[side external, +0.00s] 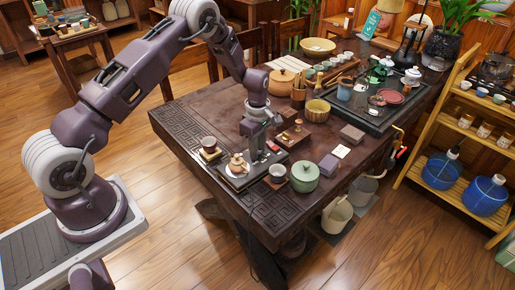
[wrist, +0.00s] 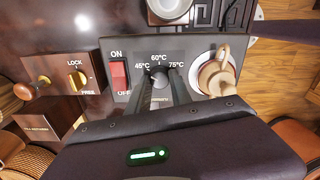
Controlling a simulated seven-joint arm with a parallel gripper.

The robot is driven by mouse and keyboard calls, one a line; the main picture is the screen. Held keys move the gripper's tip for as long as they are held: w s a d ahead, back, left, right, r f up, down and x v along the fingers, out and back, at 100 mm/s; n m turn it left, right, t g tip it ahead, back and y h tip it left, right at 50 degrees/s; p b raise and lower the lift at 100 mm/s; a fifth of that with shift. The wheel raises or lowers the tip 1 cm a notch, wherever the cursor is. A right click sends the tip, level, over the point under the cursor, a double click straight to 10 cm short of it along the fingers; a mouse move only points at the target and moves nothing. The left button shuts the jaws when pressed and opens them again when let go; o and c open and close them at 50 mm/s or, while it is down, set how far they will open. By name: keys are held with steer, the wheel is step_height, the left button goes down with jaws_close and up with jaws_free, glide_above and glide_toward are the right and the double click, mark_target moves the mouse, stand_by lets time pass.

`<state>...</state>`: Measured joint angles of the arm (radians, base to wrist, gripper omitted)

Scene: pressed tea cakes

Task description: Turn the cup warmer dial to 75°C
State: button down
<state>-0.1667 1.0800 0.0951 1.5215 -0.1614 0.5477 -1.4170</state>
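The cup warmer (wrist: 205,51) is a dark grey panel marked 45°C, 60°C and 75°C. Its dial (wrist: 158,78) is a small round knob below the 60°C mark; its exact pointing is hard to read. My gripper (wrist: 160,84) reaches over the panel with one finger on each side of the dial, apart from each other. I cannot tell whether the fingers touch the dial. In the side view, my gripper (side external: 253,153) is low over the warmer (side external: 232,184) and hides the dial.
A red ON/OFF switch (wrist: 119,75) is left of the dial. A beige teapot (wrist: 216,75) sits on the warmer's round plate at the right. A wooden box with a LOCK/FREE knob (wrist: 76,80) stands at the left. A green lidded pot (side external: 305,176) is close by.

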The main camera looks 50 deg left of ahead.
stand_by(0.3)
steer(key=m, duration=0.6)
steer(key=shift+w+m, duration=0.1)
steer(key=shift+m, duration=0.3)
steer(key=m, duration=1.2)
steer(key=shift+w+m, duration=0.1)
steer(key=shift+m, duration=0.2)
steer(key=shift+d+m, duration=0.1)
steer(key=shift+m, duration=2.1)
steer(key=c, duration=1.1)
jaws_free()
steer(key=shift+c, duration=0.2)
